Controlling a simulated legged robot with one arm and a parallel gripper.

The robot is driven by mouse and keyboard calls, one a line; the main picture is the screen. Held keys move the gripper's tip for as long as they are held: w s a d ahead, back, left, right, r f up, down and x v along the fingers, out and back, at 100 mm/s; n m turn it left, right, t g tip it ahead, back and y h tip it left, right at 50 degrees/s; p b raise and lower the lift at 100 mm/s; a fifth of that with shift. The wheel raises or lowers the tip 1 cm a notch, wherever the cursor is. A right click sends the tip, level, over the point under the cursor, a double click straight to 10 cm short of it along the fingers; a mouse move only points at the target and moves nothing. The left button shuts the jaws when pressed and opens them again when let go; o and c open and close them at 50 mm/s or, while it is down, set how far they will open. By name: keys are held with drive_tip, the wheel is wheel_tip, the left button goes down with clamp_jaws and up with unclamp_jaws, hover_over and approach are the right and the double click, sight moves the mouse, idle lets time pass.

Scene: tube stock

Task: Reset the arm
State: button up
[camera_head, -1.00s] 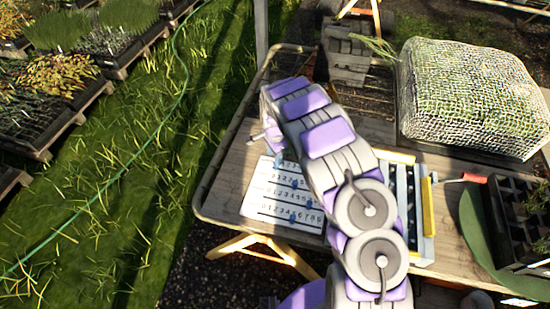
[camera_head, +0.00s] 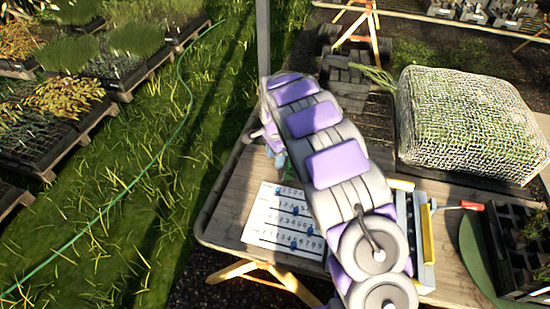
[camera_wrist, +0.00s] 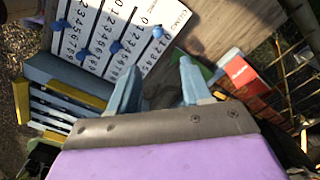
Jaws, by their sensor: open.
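My gripper (camera_wrist: 160,65) shows in the wrist view as two blue-grey fingers set apart, with nothing between them. In the head view my purple and grey arm reaches over the table, and the gripper end (camera_head: 276,152) is mostly hidden beside the arm's far end, above the table's left part. A white number board (camera_head: 262,232) with rows of digits and several blue markers lies on the table, below the gripper end in the picture. The board also shows at the upper left of the wrist view (camera_wrist: 142,35). The fingers appear apart from it.
A blue-grey rack with yellow ends (camera_head: 427,245) stands right of my arm. A red-handled tool (camera_head: 472,206), a green round mat (camera_head: 470,248) and black pots (camera_head: 512,240) are farther right. A netted block of plants (camera_head: 470,120) stands behind. Grass (camera_head: 130,200) lies left of the table (camera_head: 225,215).

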drive_tip(key=s+d+r+n, duration=0.2)
drive_tip(key=s+d+r, duration=0.3)
drive_tip(key=s+r, duration=0.4)
drive_tip(key=s+d+r+n, duration=0.3)
drive_tip(key=s+d+r, duration=0.35)
drive_tip(key=s, duration=0.45)
drive_tip(key=s+r+n+g, duration=0.1)
drive_tip(key=s+n, duration=0.6)
drive_tip(key=s, duration=1.8)
drive_tip(key=shift+s+a+r+n+g, duration=0.2)
drive_tip(key=shift+s+r+n+g, duration=0.1)
drive_tip(key=shift+s+r+g, duration=0.1)
